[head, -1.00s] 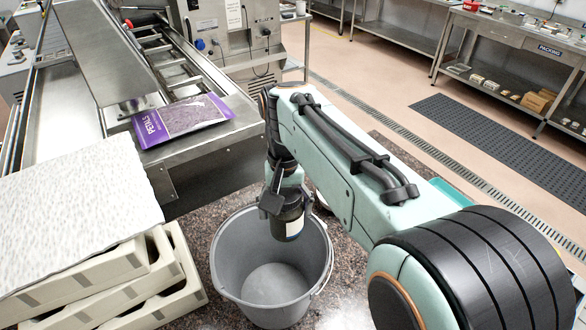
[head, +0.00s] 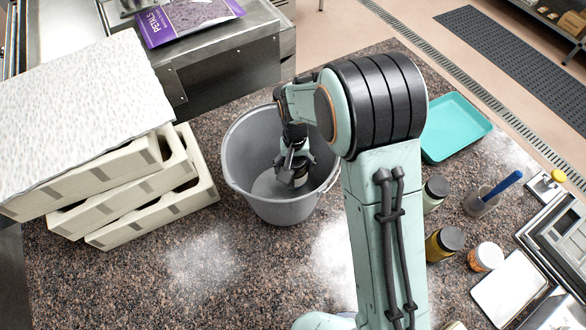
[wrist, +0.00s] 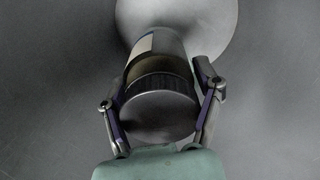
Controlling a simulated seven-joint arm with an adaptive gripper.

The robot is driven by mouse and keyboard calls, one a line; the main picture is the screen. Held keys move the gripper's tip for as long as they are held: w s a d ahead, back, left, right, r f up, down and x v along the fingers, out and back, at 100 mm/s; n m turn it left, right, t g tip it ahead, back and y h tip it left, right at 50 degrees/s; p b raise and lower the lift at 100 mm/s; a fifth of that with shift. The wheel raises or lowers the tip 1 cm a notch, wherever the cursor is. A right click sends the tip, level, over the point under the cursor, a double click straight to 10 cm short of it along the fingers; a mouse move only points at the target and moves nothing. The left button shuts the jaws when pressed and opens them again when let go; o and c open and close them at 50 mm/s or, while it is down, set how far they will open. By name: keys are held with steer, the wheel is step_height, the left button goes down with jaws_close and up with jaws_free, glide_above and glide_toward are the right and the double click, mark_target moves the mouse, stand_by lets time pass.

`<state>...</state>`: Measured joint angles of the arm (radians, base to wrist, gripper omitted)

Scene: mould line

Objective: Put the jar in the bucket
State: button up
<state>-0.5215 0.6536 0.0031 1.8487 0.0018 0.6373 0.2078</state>
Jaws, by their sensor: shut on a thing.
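The grey bucket (head: 240,150) stands on the speckled counter in the head view. My gripper (head: 292,178) is down inside the bucket, below its rim. In the wrist view, my gripper (wrist: 160,105) is shut on the jar (wrist: 158,88), with one finger on each side of its dark ribbed lid. The jar's body points away from the camera toward the bucket's floor. The bucket's pale round floor (wrist: 210,25) shows beyond the jar. In the head view, my gripper and arm hide most of the jar, and I cannot tell whether its base touches the floor.
Stacked cream mould trays (head: 150,195) stand left of the bucket. A teal tray (head: 455,128) lies to the right. Jars with dark lids (head: 445,243), a white-lidded jar (head: 486,257) and a cup with a blue-handled tool (head: 482,203) stand at the right. The front counter is clear.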

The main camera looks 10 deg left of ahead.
mark_target(294, 176)
steer(key=shift+f, duration=1.85)
steer(key=shift+f, duration=0.1)
steer(key=o, duration=1.2)
steer(key=shift+o, duration=0.2)
step_height(294, 176, up, 12)
steer(key=shift+r, duration=0.1)
